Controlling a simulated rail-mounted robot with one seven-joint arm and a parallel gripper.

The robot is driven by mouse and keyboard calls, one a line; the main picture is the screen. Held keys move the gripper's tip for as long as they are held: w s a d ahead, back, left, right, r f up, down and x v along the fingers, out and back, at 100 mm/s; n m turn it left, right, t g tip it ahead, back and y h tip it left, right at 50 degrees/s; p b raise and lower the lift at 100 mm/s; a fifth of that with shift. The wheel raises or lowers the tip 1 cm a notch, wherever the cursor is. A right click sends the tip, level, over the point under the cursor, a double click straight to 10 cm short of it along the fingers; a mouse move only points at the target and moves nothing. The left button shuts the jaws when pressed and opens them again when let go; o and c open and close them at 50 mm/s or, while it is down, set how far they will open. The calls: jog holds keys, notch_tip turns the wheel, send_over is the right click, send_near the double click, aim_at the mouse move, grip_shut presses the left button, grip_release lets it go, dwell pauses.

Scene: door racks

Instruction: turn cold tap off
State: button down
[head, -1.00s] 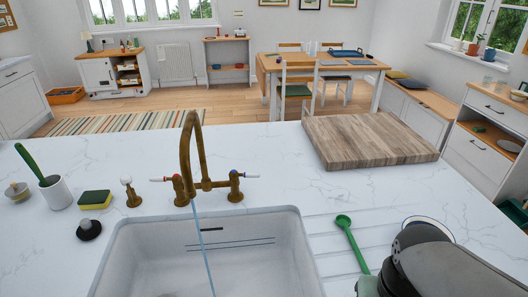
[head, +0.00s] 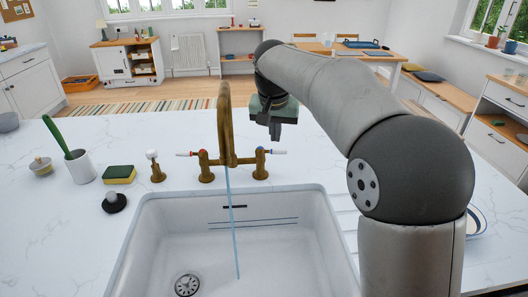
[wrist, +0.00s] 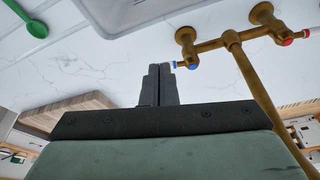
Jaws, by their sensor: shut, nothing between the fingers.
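The brass mixer tap (head: 227,125) stands behind the white sink, and a thin stream of water (head: 232,215) runs from its spout. The cold tap (head: 261,160) is on the right, with a blue-marked white lever (head: 278,151) pointing right. The red-marked hot tap (head: 204,163) is on the left, its lever pointing left. My gripper (head: 275,132) is shut and empty, pointing down just above and behind the cold lever. In the wrist view, my fingertips (wrist: 160,70) are beside the end of the cold lever (wrist: 179,64); I cannot tell whether they touch.
The sink (head: 180,235) is in front. A sponge (head: 119,174), a brush pot (head: 80,167), a black stopper (head: 114,202) and a small brass fitting (head: 156,167) stand left of the taps. A wooden board (wrist: 65,110) and a green spoon (wrist: 35,27) show in the wrist view.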

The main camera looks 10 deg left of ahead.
aim_at(271, 152)
jog(key=w+f+p, duration=0.2)
jog(key=w+f, duration=0.5)
jog(key=f, duration=0.3)
jog(key=shift+w+d, duration=0.1)
jog(key=shift+d, duration=0.05)
